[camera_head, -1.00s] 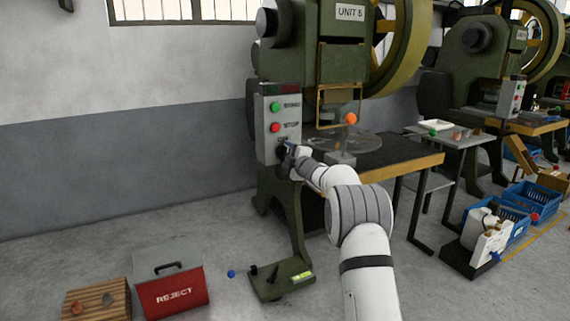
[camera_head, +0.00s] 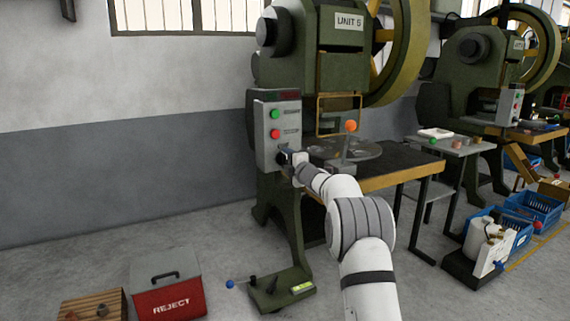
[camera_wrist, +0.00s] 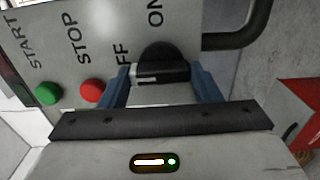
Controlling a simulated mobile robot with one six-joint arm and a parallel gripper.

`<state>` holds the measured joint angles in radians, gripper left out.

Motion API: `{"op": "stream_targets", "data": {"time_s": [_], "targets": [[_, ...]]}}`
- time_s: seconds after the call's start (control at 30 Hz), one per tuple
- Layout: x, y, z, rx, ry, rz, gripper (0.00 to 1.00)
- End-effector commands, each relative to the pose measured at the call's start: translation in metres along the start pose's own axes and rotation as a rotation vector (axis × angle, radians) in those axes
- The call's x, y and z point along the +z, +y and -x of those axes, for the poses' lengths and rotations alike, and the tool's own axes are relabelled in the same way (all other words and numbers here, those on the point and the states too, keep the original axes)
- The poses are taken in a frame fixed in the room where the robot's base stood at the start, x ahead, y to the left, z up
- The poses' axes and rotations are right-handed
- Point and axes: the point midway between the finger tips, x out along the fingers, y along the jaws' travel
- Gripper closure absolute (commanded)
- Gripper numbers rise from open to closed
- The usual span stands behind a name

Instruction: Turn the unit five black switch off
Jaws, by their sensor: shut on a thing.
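The unit five control box (camera_head: 264,143), grey with a green START button (camera_head: 275,114) and a red STOP button (camera_head: 276,133), is on the green press marked UNIT 5 (camera_head: 349,20). My gripper (camera_head: 289,158) is at the box's lower part. In the wrist view, its blue fingers (camera_wrist: 162,82) are shut on the black switch (camera_wrist: 165,55), one finger on each side of its handle. A white mark shows near the left end of the handle. The ON label is beside the switch; the OFF label is partly hidden by a finger. In the head view my gripper hides the switch.
A red REJECT box (camera_head: 170,299) and a wooden crate (camera_head: 92,309) stand on the floor at lower left. A green foot pedal base (camera_head: 282,290) is below the press. A dark work table (camera_head: 385,168) is right of my arm. A bent dark handle (camera_wrist: 262,30) is near the switch.

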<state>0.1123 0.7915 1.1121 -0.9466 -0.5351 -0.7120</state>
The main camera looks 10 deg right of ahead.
Motion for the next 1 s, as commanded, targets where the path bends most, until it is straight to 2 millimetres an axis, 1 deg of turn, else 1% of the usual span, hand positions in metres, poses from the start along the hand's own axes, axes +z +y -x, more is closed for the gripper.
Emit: {"op": "stream_targets", "data": {"time_s": [0.03, 0.07, 0.3, 0.53, 0.67, 0.77, 1.0], "targets": [[-0.004, -0.005, -0.001, -0.007, 0.007, 0.002, 0.66], [-0.004, -0.005, -0.001, -0.007, 0.007, 0.002, 0.41], [-0.002, -0.003, -0.001, -0.004, 0.004, 0.001, 0.21], [-0.001, -0.001, 0.000, -0.002, 0.002, 0.000, 0.21], [-0.001, -0.001, 0.005, -0.002, 0.002, 0.000, 0.21], [-0.001, 0.000, 0.015, -0.002, 0.001, -0.001, 0.21], [-0.001, 0.000, 0.050, -0.003, 0.001, -0.001, 0.21]]}}
